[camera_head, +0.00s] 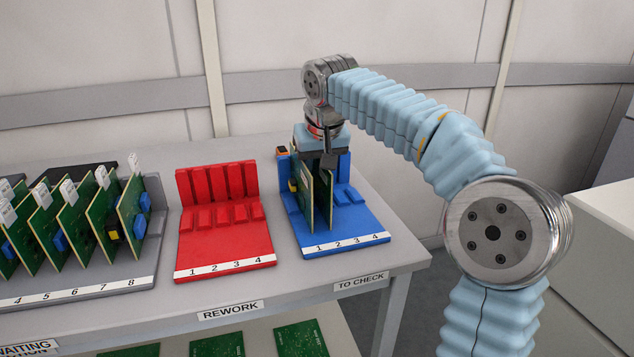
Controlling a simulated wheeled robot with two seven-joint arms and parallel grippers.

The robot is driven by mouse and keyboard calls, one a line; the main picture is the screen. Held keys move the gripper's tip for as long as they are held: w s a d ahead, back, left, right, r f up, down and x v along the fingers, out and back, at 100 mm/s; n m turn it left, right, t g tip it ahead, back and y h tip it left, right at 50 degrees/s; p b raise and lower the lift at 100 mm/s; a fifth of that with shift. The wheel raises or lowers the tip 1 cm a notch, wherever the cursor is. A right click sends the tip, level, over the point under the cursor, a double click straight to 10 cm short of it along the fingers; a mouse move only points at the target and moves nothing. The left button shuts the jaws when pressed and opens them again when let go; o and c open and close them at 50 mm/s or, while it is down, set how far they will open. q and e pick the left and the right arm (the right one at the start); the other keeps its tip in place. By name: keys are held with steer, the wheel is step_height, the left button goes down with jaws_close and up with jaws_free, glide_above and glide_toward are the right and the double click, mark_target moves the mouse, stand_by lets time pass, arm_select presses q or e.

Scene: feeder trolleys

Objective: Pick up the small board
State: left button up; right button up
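Green boards (321,200) stand upright, close together, in the left slots of the blue rack (345,238), which is numbered 1 to 4. I cannot tell which of them is the small board. My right gripper (327,158) points down from above this rack, with a dark finger at the top edge of the boards. The gripper body and the boards overlap in the view, so I cannot tell whether it is shut on a board. My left gripper is not in view.
The red rack (226,246) on the table is empty. A grey rack (146,268) at the left holds several upright green boards with white tags. More green boards (301,338) lie on the lower shelf. The table front carries labels "REWORK" and "TO CHECK".

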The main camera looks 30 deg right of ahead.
steer(key=shift+f, duration=0.2)
jaws_close()
steer(key=shift+d+r, duration=0.1)
steer(key=shift+r, duration=0.1)
steer(key=shift+r, duration=0.65)
steer(key=s+a+r+b, duration=0.1)
steer(key=s+a+b, duration=0.1)
steer(key=s, duration=0.6)
steer(key=s+a+r+b, duration=0.1)
steer(key=s+a+b, duration=0.1)
steer(key=s, duration=0.7)
steer(key=shift+s+a+r, duration=0.2)
steer(key=shift+s+a, duration=0.05)
steer(key=shift+s, duration=0.05)
